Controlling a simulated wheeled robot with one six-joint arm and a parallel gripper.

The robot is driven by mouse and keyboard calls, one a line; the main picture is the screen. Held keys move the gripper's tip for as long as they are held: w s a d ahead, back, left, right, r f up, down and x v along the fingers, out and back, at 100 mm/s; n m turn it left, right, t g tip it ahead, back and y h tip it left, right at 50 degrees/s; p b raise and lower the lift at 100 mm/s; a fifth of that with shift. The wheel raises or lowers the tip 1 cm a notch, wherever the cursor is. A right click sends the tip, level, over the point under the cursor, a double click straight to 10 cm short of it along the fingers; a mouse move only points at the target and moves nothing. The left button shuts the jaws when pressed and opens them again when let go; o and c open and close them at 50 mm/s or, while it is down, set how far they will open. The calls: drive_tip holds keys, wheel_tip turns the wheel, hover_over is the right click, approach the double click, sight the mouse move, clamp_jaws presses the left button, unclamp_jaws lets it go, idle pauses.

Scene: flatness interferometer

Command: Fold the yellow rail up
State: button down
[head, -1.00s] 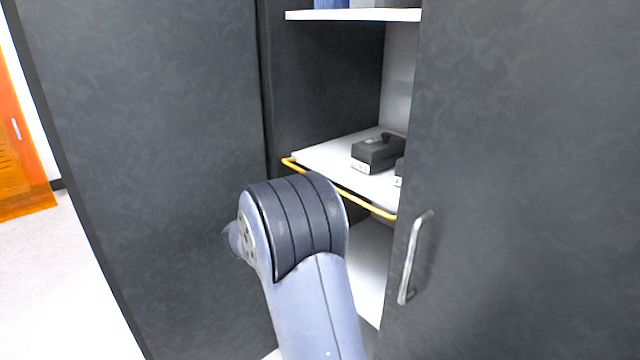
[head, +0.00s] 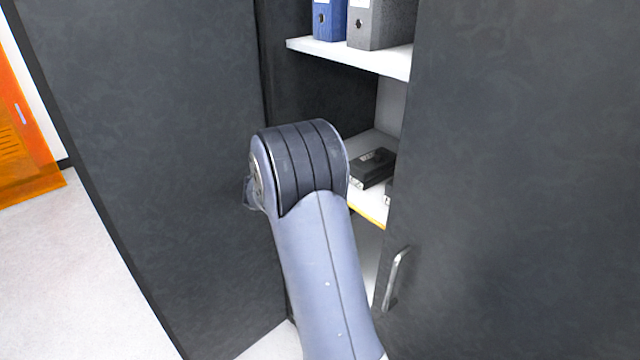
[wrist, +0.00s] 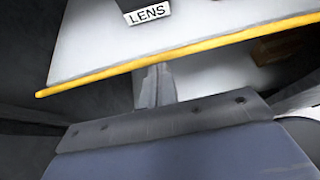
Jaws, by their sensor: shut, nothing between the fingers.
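The yellow rail (wrist: 190,53) runs along the front edge of a white shelf (wrist: 95,35) in the wrist view, close against that edge. In the head view only a short piece of the rail (head: 368,215) shows, right of my arm, which hides the rest. My gripper (wrist: 154,72) is shut and empty. In the wrist view its fingertips are just under the rail; I cannot tell whether they touch it. My arm hides the gripper in the head view.
A dark box (head: 372,167) stands on the shelf; a "LENS" label (wrist: 147,16) shows in the wrist view. An upper shelf (head: 350,57) holds binders. The dark cabinet doors (head: 150,150) flank the opening closely. The right door has a metal handle (head: 396,280).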

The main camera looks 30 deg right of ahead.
drive_tip(key=shift+w+d+r+y+p, duration=0.15)
drive_tip(key=shift+d+r+y+p, duration=0.55)
drive_tip(key=shift+p, duration=1.4)
drive_tip(key=shift+w+d+r+y+p, duration=0.1)
drive_tip(key=shift+d+r+y+p, duration=0.6)
drive_tip(key=shift+p, duration=1.35)
drive_tip(key=shift+d+r, duration=0.15)
drive_tip(key=shift+d, duration=0.25)
drive_tip(key=shift+a+f, duration=0.25)
drive_tip(key=shift+a, duration=0.2)
drive_tip(key=b+v, duration=0.1)
drive_tip(key=v, duration=1)
drive_tip(key=shift+r, duration=0.5)
drive_tip(key=shift+w+d, duration=0.15)
